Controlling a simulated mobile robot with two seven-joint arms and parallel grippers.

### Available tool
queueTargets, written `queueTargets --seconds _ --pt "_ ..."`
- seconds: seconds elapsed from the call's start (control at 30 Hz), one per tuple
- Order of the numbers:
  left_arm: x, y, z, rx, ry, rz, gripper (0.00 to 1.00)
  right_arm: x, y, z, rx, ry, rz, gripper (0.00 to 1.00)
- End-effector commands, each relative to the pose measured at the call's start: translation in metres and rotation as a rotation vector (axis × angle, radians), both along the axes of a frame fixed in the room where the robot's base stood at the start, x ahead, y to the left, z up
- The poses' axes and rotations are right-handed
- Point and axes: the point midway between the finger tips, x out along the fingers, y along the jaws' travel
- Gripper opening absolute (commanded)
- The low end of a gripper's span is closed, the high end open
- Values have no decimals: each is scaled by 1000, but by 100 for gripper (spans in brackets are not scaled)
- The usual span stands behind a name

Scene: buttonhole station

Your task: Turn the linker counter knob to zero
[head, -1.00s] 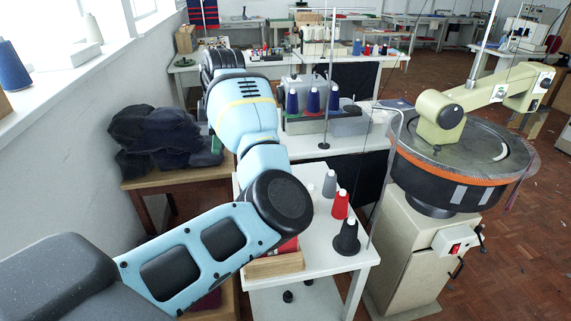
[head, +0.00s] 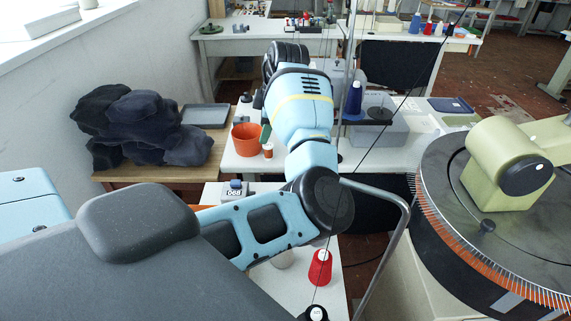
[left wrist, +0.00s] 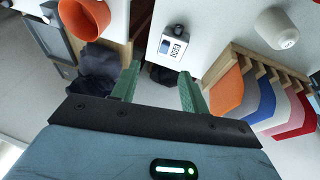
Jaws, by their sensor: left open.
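The counter (head: 235,190) is a small pale box with a dark digit window, apparently reading 068, on the white table left of my elbow. The gripper is apart from the counter. My right gripper is not in view.
An orange pot (head: 246,139) and red cone (head: 320,267) stand on white tables. A wooden rack of coloured pieces (left wrist: 265,95) is close to the right finger. Dark cloth (head: 145,125) lies at left; the round dial machine (head: 500,200) fills the right.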

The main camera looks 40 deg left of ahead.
Motion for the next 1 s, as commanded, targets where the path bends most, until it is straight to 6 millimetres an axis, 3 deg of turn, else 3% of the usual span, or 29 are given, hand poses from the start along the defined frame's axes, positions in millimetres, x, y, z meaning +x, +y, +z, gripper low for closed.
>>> queueTargets --seconds 0.03,0.1,0.23,0.4,0.77,1.0 --pt "-4 0 -65 -2 78 1 45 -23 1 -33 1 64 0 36" --pt "-6 0 -97 -2 112 1 45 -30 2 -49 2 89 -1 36" --pt "-10 0 -137 -1 153 1 45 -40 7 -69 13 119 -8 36" --pt "-12 0 -160 -1 175 1 45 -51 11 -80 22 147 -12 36" --pt "-14 2 -166 -2 177 1 45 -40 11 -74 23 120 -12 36" --pt "-22 13 -197 -3 179 0 45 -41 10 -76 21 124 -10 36"
